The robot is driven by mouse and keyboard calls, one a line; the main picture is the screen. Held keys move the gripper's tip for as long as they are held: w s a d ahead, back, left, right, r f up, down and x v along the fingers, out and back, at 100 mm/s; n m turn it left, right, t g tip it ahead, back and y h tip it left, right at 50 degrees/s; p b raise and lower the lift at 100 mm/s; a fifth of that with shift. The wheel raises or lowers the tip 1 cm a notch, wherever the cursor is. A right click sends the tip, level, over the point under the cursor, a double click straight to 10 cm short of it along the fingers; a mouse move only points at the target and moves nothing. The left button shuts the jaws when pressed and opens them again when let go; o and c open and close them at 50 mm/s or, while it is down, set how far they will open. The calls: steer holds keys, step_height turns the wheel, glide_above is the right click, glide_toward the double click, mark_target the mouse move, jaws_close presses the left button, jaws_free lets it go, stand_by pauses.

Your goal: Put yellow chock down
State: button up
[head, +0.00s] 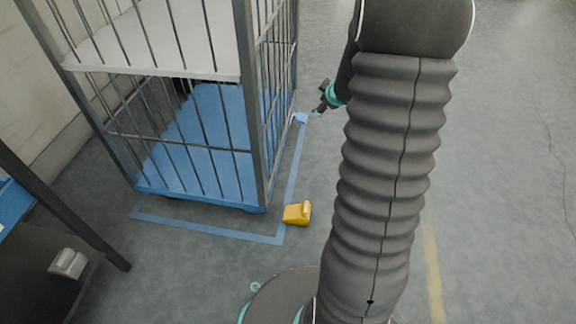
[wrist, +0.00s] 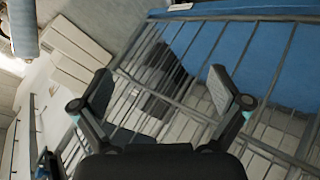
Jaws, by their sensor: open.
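The yellow chock (head: 297,213) sits on the grey floor beside the front right corner of the roll cage, on or against the blue floor line; I cannot tell which. It has a raised handle part. My gripper (head: 320,98) is well behind it, near the cage's right side, partly hidden by my arm. In the wrist view my gripper (wrist: 165,95) has its two fingers wide apart with nothing held between them. Cage bars show beyond the fingers. The chock does not show in the wrist view.
The roll cage (head: 249,100) has a blue base (head: 200,150) and a white shelf or load (head: 160,40). A blue line (head: 210,232) outlines its floor spot. A dark stand is at lower left. Floor to the right is clear.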

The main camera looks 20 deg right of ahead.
steer(key=s+a+r+m+g+h, duration=0.2)
steer(key=s+a+r+m, duration=0.3)
steer(key=s+a+r, duration=0.8)
steer(key=s+a+y, duration=0.2)
steer(key=s+a, duration=0.5)
steer(key=s, duration=0.2)
steer(key=s+a+r+m+g+y, duration=0.1)
steer(key=s+a+y, duration=0.1)
steer(key=s+a, duration=0.4)
steer(key=s, duration=0.3)
steer(key=shift+s+a+g, duration=0.15)
steer(key=shift+a+g, duration=0.15)
steer(key=shift+a, duration=0.05)
